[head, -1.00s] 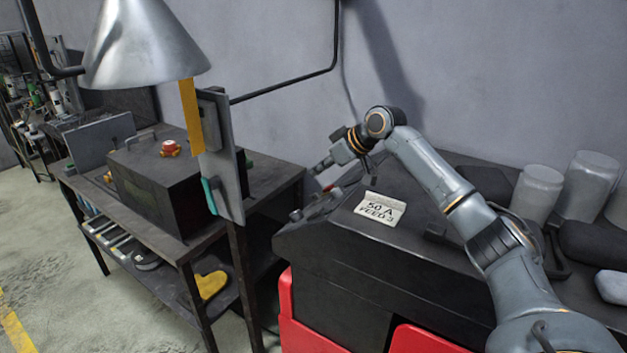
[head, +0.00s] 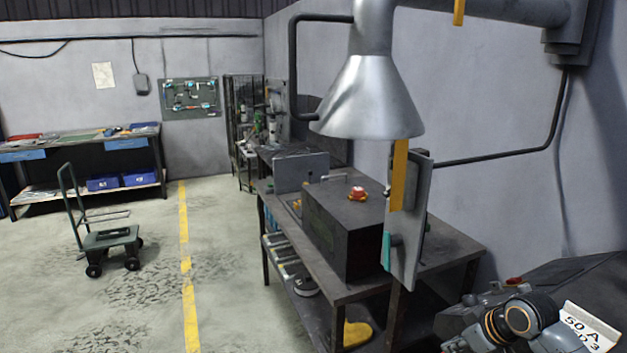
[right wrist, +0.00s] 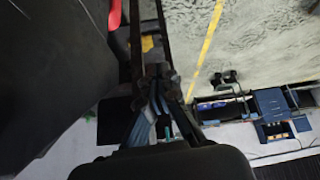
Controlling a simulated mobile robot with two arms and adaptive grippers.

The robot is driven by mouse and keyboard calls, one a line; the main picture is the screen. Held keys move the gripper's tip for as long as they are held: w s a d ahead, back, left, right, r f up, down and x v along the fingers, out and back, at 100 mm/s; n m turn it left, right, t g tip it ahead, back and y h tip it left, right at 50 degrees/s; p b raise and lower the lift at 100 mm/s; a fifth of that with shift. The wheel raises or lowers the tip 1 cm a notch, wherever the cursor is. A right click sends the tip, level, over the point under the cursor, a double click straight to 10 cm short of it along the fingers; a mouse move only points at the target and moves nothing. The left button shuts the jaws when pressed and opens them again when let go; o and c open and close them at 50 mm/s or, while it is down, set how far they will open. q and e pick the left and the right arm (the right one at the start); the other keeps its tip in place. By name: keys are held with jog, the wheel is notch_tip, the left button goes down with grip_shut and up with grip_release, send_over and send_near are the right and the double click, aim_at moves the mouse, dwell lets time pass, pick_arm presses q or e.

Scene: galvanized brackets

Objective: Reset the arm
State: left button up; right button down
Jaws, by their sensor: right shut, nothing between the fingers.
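My right gripper (head: 457,343) is at the lower right of the head view, cut off by the bottom edge, with its wrist joints beside it. In the right wrist view its fingers (right wrist: 158,72) come together and are shut with nothing between them. It is close to the dark machine top (head: 590,275) in the head view. My left gripper is not in view.
A dark workbench (head: 440,258) carries a black box (head: 345,225) with a red button (head: 357,193). A metal hood (head: 368,100) hangs above. A paper label (head: 590,328) is at the lower right. A cart (head: 112,238) stands on open floor at left.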

jog(key=s+a+f+g, duration=0.1)
jog(key=s+a+f, duration=0.5)
jog(key=s, duration=0.3)
jog(key=s+a+f, duration=0.5)
jog(key=s+f, duration=0.1)
jog(key=s, duration=0.2)
jog(key=s+r+m+g+h, duration=0.1)
jog(key=s+m+h, duration=0.25)
jog(key=s, duration=1.25)
notch_tip(320, 180, down, 28)
jog(key=s+g+b, duration=0.1)
jog(key=s+b, duration=0.1)
jog(key=s+d+f, duration=0.2)
jog(key=s+f, duration=0.6)
jog(key=s+d+f+g+b, duration=0.1)
jog(key=s+f, duration=0.7)
jog(key=f, duration=0.1)
jog(key=shift+s+d+f+g, duration=0.2)
jog(key=shift+d+f+g, duration=0.1)
jog(key=shift+d, duration=0.05)
